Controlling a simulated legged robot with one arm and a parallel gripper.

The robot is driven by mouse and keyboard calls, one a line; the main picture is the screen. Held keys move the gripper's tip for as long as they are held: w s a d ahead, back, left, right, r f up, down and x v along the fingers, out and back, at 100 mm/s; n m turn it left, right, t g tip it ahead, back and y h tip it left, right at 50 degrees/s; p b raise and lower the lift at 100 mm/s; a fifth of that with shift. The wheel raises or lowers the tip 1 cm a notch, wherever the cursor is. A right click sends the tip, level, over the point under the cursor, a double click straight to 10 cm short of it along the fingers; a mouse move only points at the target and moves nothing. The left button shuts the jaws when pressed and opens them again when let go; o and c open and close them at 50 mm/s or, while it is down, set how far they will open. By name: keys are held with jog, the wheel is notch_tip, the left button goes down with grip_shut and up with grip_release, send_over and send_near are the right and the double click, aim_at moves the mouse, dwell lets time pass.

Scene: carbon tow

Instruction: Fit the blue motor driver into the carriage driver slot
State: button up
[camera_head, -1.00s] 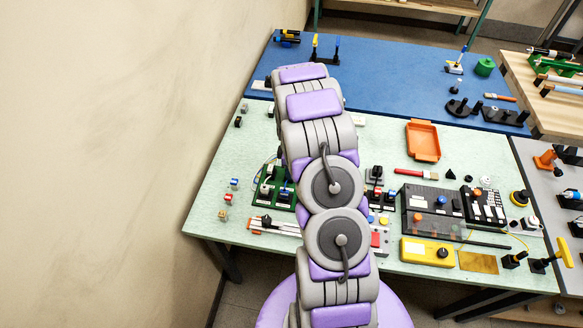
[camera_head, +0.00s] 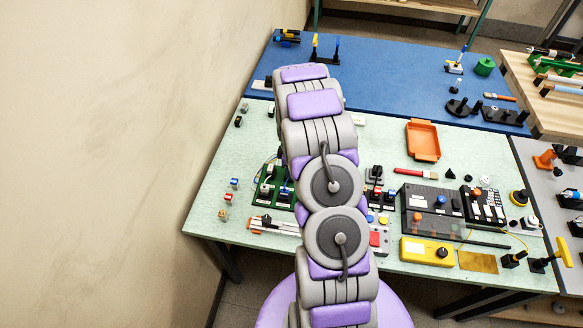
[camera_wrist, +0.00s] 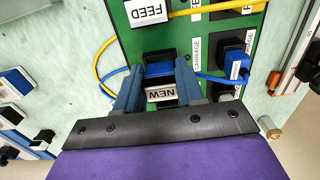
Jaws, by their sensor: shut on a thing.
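In the wrist view, my gripper (camera_wrist: 158,78) is shut on a blue motor driver (camera_wrist: 158,70) with a white label reading NEW, upside down in the picture. It is over a dark socket at the lower edge of the green board (camera_wrist: 135,45). I cannot tell whether it is seated there or just above it. A label reading CARRIAGE (camera_wrist: 198,52) is to its right. Further right, a dark block with a blue part (camera_wrist: 235,66) has a blue cable. In the head view, the green board (camera_head: 262,203) is partly behind my arm, and the gripper is hidden.
Blue and yellow cables (camera_wrist: 104,62) run close to the left finger. A white FEED part (camera_wrist: 148,10) stands above. In the head view, small blue and red parts (camera_head: 234,183) lie left of the board; a red-buttoned box (camera_head: 376,238) stands right of my arm.

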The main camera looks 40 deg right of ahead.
jog(key=shift+f, duration=0.85)
jog(key=o, duration=1.1)
notch_tip(320, 180, up, 17)
jog(key=p, duration=0.2)
jog(key=shift+r, duration=0.15)
jog(key=shift+w, duration=0.1)
